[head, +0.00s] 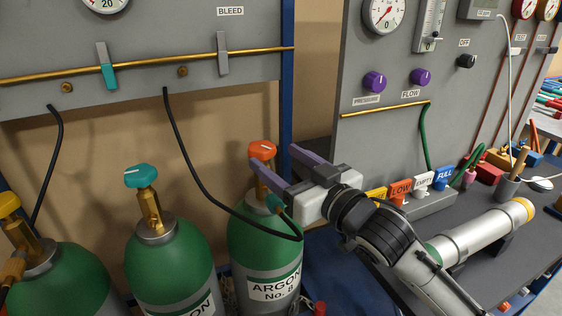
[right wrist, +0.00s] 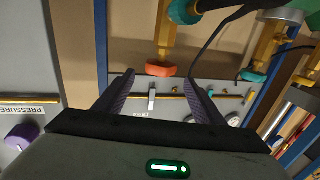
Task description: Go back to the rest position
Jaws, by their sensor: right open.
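My right gripper (head: 272,156) comes in from the lower right in the head view, with its two purple-grey fingers spread and pointing up and left. It is open and nothing is held. One finger overlaps the area just below the orange valve knob (head: 262,150) of the green ARGON No. 8 cylinder (head: 268,243). In the right wrist view the orange knob (right wrist: 161,70) shows beyond and between the spread fingers (right wrist: 158,82), with visible gaps on both sides. How far the knob is from the fingertips is hard to tell. My left gripper is not in view.
More green cylinders (head: 170,262) stand to the left, one with a teal knob (head: 139,175). A black hose (head: 185,150) hangs near the gripper. A gauge panel (head: 390,80) is behind. A grey bench (head: 500,238) with labelled tags and a silver cylinder (head: 470,240) lies right.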

